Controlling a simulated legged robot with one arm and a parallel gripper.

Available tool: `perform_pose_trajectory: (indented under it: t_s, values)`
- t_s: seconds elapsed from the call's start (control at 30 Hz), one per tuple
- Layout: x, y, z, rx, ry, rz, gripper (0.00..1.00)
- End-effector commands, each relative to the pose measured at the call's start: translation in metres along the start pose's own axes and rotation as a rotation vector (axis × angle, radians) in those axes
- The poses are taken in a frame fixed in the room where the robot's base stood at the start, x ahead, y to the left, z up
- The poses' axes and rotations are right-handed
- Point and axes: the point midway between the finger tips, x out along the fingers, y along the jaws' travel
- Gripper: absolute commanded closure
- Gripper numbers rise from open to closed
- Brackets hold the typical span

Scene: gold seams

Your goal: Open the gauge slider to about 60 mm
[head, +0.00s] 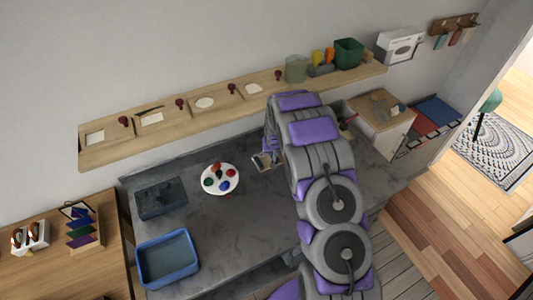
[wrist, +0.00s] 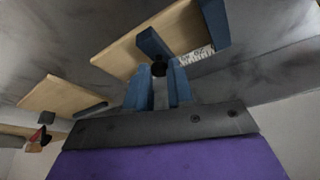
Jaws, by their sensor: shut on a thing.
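The gauge shows in the wrist view as a pale wooden board (wrist: 122,55) with a blue bar (wrist: 214,20) across one end. A second blue bar, seemingly the slider (wrist: 150,42), lies apart from it, with a black knob (wrist: 159,69) close by. A printed scale (wrist: 198,55) shows in part between the bars. My gripper (wrist: 158,80) is shut on the black knob, its blue fingers on either side. In the head view my gripper (head: 268,152) is at the grey worktop, beside a small pale thing (head: 262,162), probably the gauge. The scale's numbers cannot be read.
On the grey worktop (head: 210,240) are a round white palette (head: 220,179) with coloured spots, a dark tray (head: 161,198) and a blue bin (head: 167,259). A wooden shelf (head: 150,148) runs along the wall. The wrist view shows another wooden board (wrist: 48,96) with a dark block.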

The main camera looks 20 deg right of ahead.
Motion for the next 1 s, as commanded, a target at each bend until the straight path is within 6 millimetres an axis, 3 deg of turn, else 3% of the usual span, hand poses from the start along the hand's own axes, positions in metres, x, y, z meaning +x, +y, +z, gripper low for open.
perform_pose_trajectory:
  t_s: [0.07,0.3,0.33,0.6,0.87,1.0]
  values:
    - [0.000,0.008,-0.004,0.003,0.002,0.001,1.00]
    - [0.001,0.008,-0.003,0.000,0.002,0.001,1.00]
    - [0.001,0.008,-0.003,0.000,0.002,0.001,0.76]
    - [0.001,0.008,-0.003,0.000,0.001,0.001,0.52]
    - [-0.001,0.008,-0.003,0.000,0.001,0.001,0.52]
    - [-0.010,0.008,-0.003,0.000,0.001,0.001,0.52]
